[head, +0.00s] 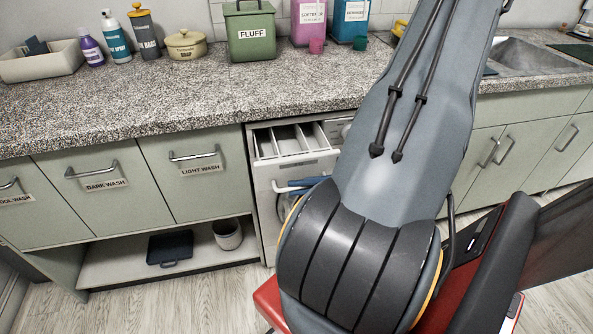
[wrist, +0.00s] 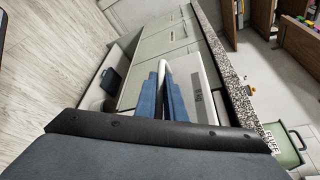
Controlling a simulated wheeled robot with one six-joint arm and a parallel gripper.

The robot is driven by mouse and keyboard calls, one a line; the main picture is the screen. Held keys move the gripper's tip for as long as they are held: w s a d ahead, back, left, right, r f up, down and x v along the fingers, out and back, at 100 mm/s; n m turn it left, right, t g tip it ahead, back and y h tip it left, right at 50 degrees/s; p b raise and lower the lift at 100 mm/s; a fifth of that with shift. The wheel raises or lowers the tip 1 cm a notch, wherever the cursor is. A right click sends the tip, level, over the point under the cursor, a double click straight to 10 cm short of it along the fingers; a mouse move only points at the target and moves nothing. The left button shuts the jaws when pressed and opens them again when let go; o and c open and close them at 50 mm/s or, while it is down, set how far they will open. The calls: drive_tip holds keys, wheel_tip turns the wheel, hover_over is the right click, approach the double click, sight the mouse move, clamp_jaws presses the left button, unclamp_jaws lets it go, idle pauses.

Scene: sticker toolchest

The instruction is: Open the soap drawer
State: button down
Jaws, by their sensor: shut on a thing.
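The soap drawer (head: 290,160) is at the top left of the white washing machine (head: 265,205), under the counter. It is pulled out, and its empty-looking white compartments show from above. My gripper (head: 284,187), with blue fingers, is at the drawer's front, just below its top edge. In the wrist view my gripper (wrist: 164,72) is shut on a pale edge or handle of the drawer, between the two fingers. My arm hides the machine's right side and much of its front.
The speckled counter (head: 170,100) runs above the machine. Green drawers, including the light wash drawer (head: 185,175), are shut at left. An open shelf below holds a dark scale-like slab (head: 170,248) and a pot (head: 228,234). A green fluff tin (head: 250,32) stands on the counter.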

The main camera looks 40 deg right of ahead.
drive_tip(key=shift+s+a, duration=0.4)
drive_tip(key=shift+s, duration=0.3)
drive_tip(key=c, duration=2.1)
unclamp_jaws()
drive_tip(key=shift+d, duration=0.1)
drive_tip(key=v, duration=0.7)
drive_tip(key=shift+s+d+r+b, duration=0.15)
drive_tip(key=shift+s+b, duration=0.1)
drive_tip(key=shift+b, duration=0.05)
drive_tip(key=w+a+r+n+g+h, duration=0.3)
drive_tip(key=a+n+g, duration=0.1)
drive_tip(key=a, duration=0.4)
drive_tip(key=w+a+r+n+g+h+p, duration=0.1)
drive_tip(key=w+a+r+n+g+h, duration=0.2)
drive_tip(key=a+n, duration=0.4)
drive_tip(key=w+a+r+n+g+h+p, duration=0.1)
drive_tip(key=w+a+r+n+g+h, duration=0.3)
drive_tip(key=a, duration=0.6)
drive_tip(key=shift+a+r+n+g, duration=0.3)
drive_tip(key=shift+n+g, duration=0.2)
drive_tip(key=shift+n, duration=0.2)
